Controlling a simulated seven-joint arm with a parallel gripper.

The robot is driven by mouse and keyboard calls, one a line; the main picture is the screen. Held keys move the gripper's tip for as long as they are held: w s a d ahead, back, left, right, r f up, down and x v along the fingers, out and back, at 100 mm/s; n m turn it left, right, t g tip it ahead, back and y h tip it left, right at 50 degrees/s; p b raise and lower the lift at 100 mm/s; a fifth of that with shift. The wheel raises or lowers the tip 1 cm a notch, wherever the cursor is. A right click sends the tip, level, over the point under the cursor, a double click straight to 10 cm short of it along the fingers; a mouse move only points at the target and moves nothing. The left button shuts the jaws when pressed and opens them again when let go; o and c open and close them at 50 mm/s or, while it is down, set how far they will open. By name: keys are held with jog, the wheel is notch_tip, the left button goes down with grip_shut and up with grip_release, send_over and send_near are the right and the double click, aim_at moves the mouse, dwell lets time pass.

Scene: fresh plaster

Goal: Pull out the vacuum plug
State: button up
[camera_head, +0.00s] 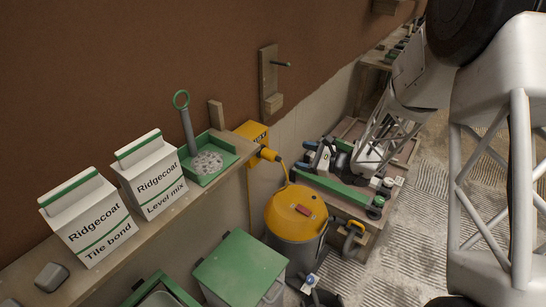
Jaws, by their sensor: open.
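The vacuum plug (269,155) is yellow and sits in the front of a yellow socket box (251,131) on the wall, just past the end of the shelf. Its yellow cable (284,173) hangs from it towards the vacuum (298,213), a grey drum with a yellow lid. My gripper (311,157) is at the end of my white arm, to the right of the plug and apart from it. It looks open and empty, with its dark fingers towards the left. Its fingers are small and partly mixed with the clutter behind.
A wooden shelf (214,177) holds two Ridgecoat cartons (88,221) (150,176) and a green tray (223,165) with a mixing paddle (187,128). A green-lidded box (240,267) stands below. A cluttered low bench (345,207) lies behind my gripper.

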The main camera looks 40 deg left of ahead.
aim_at(281, 160)
jog(key=a+f+m, duration=0.1)
jog(key=a+f, duration=0.1)
jog(key=f, duration=0.1)
jog(key=w+a+f+m+t+y, duration=0.1)
jog(key=a+f, duration=0.1)
jog(key=w+a+f+m+t, duration=0.1)
jog(key=a+f, duration=0.1)
jog(key=f, duration=0.1)
jog(key=shift+a+f, duration=0.3)
jog(key=shift+a, duration=0.1)
jog(key=shift+a, duration=0.15)
jog(key=shift+a, duration=3.7)
jog(key=shift+c, duration=0.3)
jog(key=c, duration=1.2)
jog(key=shift+d, duration=2.5)
jog(key=o, duration=1.3)
jog(key=shift+c, duration=0.2)
